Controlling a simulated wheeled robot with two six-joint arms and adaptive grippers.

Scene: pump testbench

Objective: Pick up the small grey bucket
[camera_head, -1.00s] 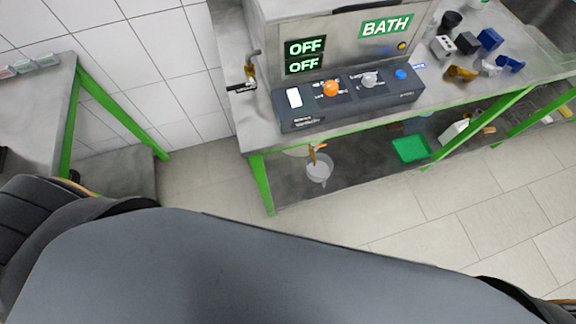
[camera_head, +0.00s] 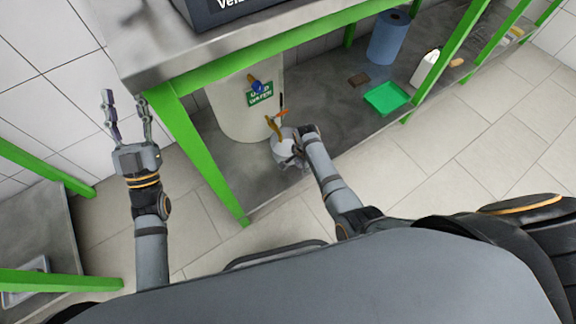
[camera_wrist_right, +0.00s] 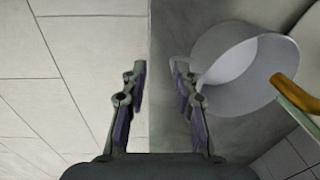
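The small grey bucket (camera_head: 281,150) stands on the lower shelf (camera_head: 225,168) in the head view, partly hidden by my right gripper. My right gripper (camera_head: 298,148) is at its right side. In the right wrist view the bucket (camera_wrist_right: 238,75) is open-topped and pale, to the right of the fingers. My left gripper (camera_head: 125,98) is open and empty, raised at the left beside the bench.
A brass tap (camera_head: 273,127) with an orange handle is just above the bucket, in front of the white "used water" container (camera_head: 232,112). A green bench leg (camera_head: 205,158) stands left. A green tray (camera_head: 386,98) and blue roll (camera_head: 388,38) are on the shelf to the right.

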